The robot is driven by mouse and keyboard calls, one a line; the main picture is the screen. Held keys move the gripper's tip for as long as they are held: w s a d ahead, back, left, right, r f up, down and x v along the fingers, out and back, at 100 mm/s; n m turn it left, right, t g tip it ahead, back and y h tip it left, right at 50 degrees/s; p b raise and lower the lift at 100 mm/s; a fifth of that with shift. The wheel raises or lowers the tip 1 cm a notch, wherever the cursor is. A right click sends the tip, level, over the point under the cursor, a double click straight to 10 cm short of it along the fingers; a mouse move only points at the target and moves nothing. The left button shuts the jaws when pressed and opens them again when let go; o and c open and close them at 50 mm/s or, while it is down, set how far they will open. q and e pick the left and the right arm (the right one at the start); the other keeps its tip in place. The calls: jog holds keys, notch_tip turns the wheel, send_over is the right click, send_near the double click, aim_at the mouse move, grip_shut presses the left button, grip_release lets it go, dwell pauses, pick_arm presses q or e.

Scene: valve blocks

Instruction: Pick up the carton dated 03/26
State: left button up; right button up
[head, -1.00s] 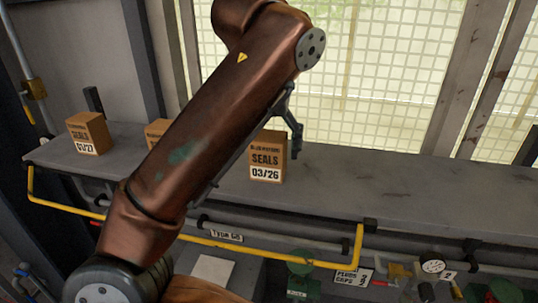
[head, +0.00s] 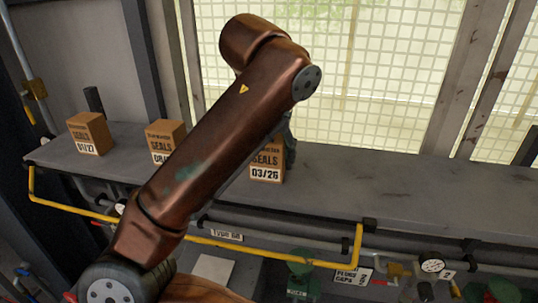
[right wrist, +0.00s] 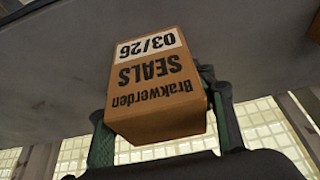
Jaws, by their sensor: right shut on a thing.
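The carton dated 03/26 (head: 267,163) is a brown box marked SEALS, upright on the grey shelf. My arm hides part of its left side in the head view. In the right wrist view the carton (right wrist: 152,85) fills the middle, upside down, with its date label readable. My right gripper (right wrist: 163,118) is shut on it, one green finger along each side. In the head view only a bit of this gripper (head: 289,146) shows behind the carton's right edge. I cannot see any gap under the carton. My left gripper is not in view.
A carton dated 01/27 (head: 88,134) stands at the shelf's left end. Another SEALS carton (head: 163,140), its date partly hidden by my arm, stands between. The grey shelf (head: 400,187) is clear to the right. A yellow rail (head: 280,249) runs along its front. A window grid is behind.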

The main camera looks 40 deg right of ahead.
jog(key=c, duration=0.6)
jog(key=shift+c, duration=0.4)
jog(key=shift+r, duration=0.15)
